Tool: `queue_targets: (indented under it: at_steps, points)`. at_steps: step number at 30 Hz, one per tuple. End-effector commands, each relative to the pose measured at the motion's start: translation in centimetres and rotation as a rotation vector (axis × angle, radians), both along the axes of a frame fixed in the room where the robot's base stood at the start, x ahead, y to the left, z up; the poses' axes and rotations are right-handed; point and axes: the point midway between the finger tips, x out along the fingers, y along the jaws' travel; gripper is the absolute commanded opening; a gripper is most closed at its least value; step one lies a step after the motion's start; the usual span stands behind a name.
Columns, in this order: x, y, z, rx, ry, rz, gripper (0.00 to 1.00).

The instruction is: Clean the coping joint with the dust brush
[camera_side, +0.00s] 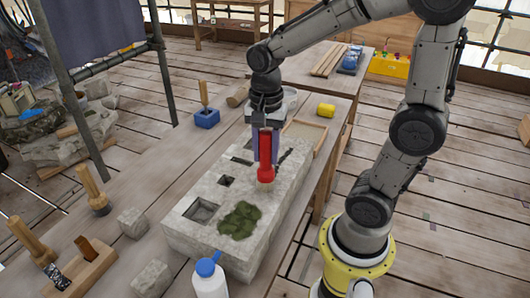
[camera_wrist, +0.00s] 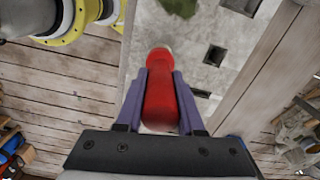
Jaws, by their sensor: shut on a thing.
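My gripper (camera_side: 265,150) points down over the pale stone coping block (camera_side: 183,232). Its two purple fingers are shut on a red tool (camera_side: 265,168), also between the fingers (camera_wrist: 160,95) in the wrist view. The tool has a flared lower end with a pale tip; I cannot make out bristles. The tip is over the block's top; whether it touches is unclear. A dark narrow slot (camera_side: 242,160), perhaps the joint, lies left of the tool, and shows in the wrist view (camera_wrist: 201,93). The block also has a small square hole (camera_side: 227,181), a larger recess (camera_side: 201,209) and green moss (camera_side: 240,220).
A white bottle with a blue cap (camera_side: 209,278) stands at the front.

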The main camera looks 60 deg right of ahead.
Motion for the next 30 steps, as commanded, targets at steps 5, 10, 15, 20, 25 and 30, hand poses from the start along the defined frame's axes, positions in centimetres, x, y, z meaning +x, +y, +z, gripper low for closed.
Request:
queue_targets:
  at_steps: [5, 10, 15, 20, 25, 30]
  points:
    - [0.0, -0.9, 0.0, 0.0, 0.0, -0.002, 0.0]
    - [0.0, -1.7, -0.1, 0.0, 0.001, -0.002, 0.0]
    - [0.0, -2.3, -0.1, 0.0, 0.002, -0.001, 0.0]
    - [0.0, -2.5, -0.1, 0.0, 0.002, 0.001, 0.0]
    - [-0.1, -3.1, -0.1, -0.001, 0.003, -0.002, 0.0]
    - [-0.1, -3.9, 0.0, -0.001, 0.003, -0.002, 0.0]
